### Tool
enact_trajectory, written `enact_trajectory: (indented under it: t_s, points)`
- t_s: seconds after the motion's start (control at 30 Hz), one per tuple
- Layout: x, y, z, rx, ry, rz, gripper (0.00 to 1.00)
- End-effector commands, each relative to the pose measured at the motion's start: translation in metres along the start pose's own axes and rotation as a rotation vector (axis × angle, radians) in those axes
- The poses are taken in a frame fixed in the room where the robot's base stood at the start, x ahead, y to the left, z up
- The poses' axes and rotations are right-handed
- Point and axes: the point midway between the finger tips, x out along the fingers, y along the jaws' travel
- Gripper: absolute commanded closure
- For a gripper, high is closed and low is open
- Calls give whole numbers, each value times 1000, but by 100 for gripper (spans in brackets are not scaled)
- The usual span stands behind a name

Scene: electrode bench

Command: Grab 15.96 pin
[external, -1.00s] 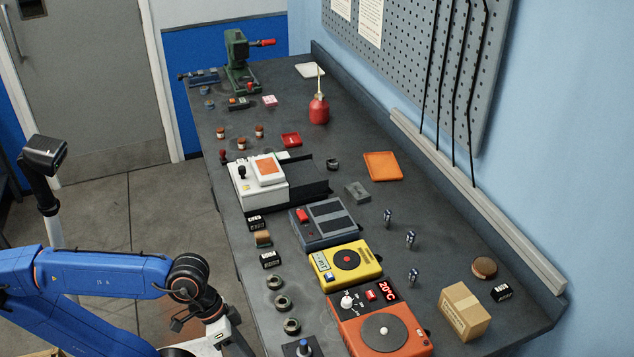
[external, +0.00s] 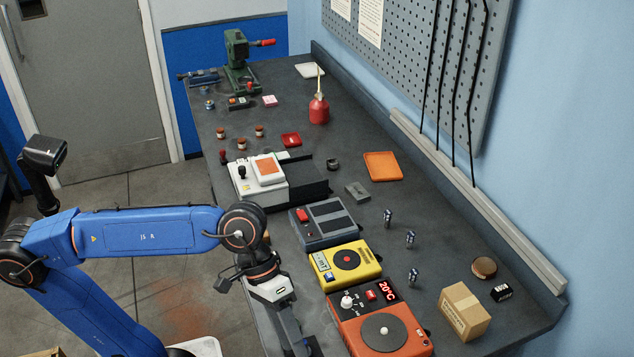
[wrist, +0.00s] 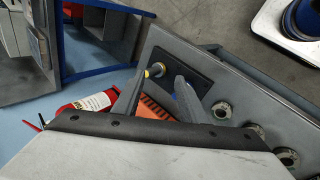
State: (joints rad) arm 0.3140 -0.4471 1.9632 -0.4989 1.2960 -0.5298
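The wrist view shows a dark stand (wrist: 188,62) at the bench edge. A small yellow-ringed pin (wrist: 156,70) stands on it, near the tip of one finger. A blue part (wrist: 191,100), perhaps another pin, shows beside the other finger and is mostly hidden by it. No size marking is readable, so I cannot tell which is the 15.96 pin. My gripper (wrist: 163,82) is open, its two fingers apart over the stand, with nothing visibly held. In the external view my gripper (external: 296,345) points down at the bench's near edge, and my arm hides the stand.
Several metal rings (wrist: 222,110) line the bench beside the stand. An orange hot plate (external: 360,335) reading 20°C stands just right of my gripper. Beyond it are a yellow device (external: 362,273) and a grey device (external: 340,232). A cardboard box (external: 463,308) stands farther right.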

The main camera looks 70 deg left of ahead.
Motion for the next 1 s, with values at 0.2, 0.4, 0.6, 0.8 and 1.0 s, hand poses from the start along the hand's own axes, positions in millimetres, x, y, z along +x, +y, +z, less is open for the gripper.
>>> enact_trajectory:
  t_s: [0.2, 0.4, 0.6, 0.8, 1.0]
  points:
    - [-29, 28, -71, -181, 0, -33, 62]
    - [-55, 43, -140, -362, 1, -65, 62]
    - [-80, 45, -211, -543, 5, -97, 62]
    - [-103, 33, -281, -728, 14, -129, 62]
    - [-124, 8, -347, -914, 25, -162, 62]
